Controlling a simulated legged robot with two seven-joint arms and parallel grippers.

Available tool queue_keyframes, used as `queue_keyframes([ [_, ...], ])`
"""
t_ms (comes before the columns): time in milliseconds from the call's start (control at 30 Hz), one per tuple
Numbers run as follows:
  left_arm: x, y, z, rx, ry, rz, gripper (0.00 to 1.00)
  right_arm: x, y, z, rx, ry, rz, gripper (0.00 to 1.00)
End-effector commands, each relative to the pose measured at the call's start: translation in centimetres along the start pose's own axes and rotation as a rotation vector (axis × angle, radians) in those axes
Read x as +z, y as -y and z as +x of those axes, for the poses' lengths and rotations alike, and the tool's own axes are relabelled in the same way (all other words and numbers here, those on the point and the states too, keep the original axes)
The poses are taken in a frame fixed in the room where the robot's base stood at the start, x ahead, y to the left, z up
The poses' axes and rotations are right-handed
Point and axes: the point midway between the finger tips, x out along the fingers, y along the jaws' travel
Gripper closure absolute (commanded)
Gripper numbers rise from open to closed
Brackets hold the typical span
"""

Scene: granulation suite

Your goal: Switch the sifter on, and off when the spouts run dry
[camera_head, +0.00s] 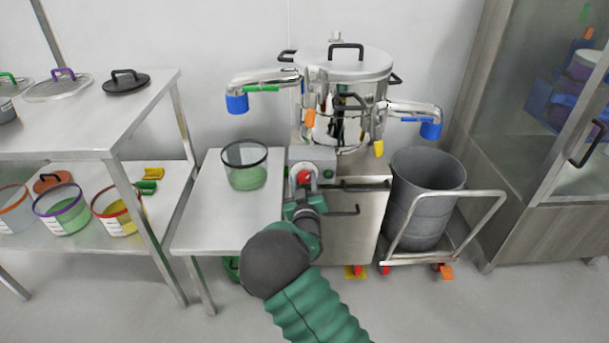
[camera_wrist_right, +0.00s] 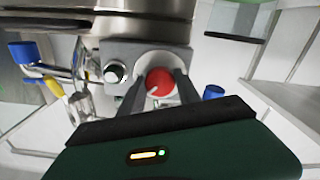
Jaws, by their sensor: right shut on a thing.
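The steel sifter (camera_head: 372,68) stands at the back, its lid on. A control box (camera_head: 318,155) on its front carries a red knob (camera_wrist_right: 160,82) with a white mark and a silver button (camera_wrist_right: 115,72). My right gripper (camera_head: 303,188) is shut on the red knob, a finger on each side. The left spout (camera_head: 268,77) and the right spout (camera_head: 412,106) end in blue caps or sleeves. No falling material shows at either. A clear tub (camera_head: 246,154) with green material stands on the table near the left spout. My left gripper is not in view.
A grey bin (camera_head: 425,185) stands on a wheeled cart (camera_head: 440,258) below the right spout. A steel rack (camera_head: 90,145) at left holds sieve lids and several tubs. A glass-fronted cabinet (camera_head: 540,200) is at right. The table front (camera_head: 215,230) is clear.

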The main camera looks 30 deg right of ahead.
Motion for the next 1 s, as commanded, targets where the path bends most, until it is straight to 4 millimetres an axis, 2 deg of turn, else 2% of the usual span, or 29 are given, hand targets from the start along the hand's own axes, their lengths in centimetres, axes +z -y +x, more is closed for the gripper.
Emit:
queue_keyframes([
  [33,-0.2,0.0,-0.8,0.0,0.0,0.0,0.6,-0.3,-0.1,0.0,-0.002,0.003,-0.043,1.0],
  [400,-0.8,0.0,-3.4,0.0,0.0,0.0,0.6,-0.1,0.1,-0.1,-0.004,0.003,-0.393,1.0],
  [700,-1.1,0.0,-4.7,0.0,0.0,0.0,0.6,0.0,0.2,-0.1,-0.005,0.001,-0.626,1.0],
  [1000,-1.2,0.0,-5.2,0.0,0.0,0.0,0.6,0.1,0.3,-0.1,-0.007,0.0,-0.758,1.0],
])
